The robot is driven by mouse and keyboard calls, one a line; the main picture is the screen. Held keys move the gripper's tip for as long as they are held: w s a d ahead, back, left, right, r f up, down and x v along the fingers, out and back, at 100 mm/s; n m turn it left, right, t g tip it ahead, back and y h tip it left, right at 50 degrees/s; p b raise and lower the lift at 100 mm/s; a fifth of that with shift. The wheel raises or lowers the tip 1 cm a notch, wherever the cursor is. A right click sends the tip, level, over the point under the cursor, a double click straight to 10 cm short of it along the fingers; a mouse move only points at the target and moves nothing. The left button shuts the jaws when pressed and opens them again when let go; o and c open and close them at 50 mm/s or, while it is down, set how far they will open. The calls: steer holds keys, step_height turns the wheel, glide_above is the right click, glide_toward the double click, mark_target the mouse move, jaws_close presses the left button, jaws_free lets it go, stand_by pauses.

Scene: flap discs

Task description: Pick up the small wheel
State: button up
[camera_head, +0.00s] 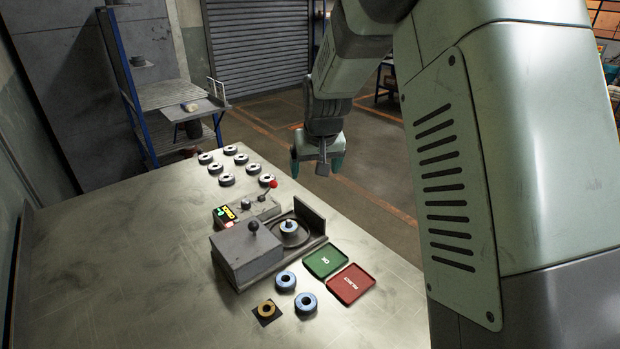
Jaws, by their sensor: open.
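Several grey-rimmed wheels (226,180) lie flat in two rows at the table's far end. Two blue-rimmed wheels (286,280) lie flat near the front, beside the machine. A smaller-looking orange-brown wheel (266,310) lies on a dark square pad (272,319). Another small pale wheel (289,226) sits on the round plate of the machine. I cannot tell for certain which one is the task's small wheel. My gripper (318,171) points down, open and empty, past the table's far right edge and apart from all the wheels.
A grey machine (247,254) with a black-knobbed lever stands mid-table. Behind it is a control box (258,208) with a red-knobbed lever. A green tray (325,261) and a red tray (351,284) lie to its right. The table's left side (110,260) is clear.

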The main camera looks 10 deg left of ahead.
steer(key=n, duration=0.1)
glide_toward(289, 222)
steer(key=shift+g, duration=0.3)
steer(key=x, duration=0.4)
steer(key=shift+w+d+f, duration=0.1)
steer(key=shift+w+f, duration=0.15)
steer(key=shift+w, duration=0.05)
steer(key=shift+x, duration=3)
steer(key=shift+c, duration=0.5)
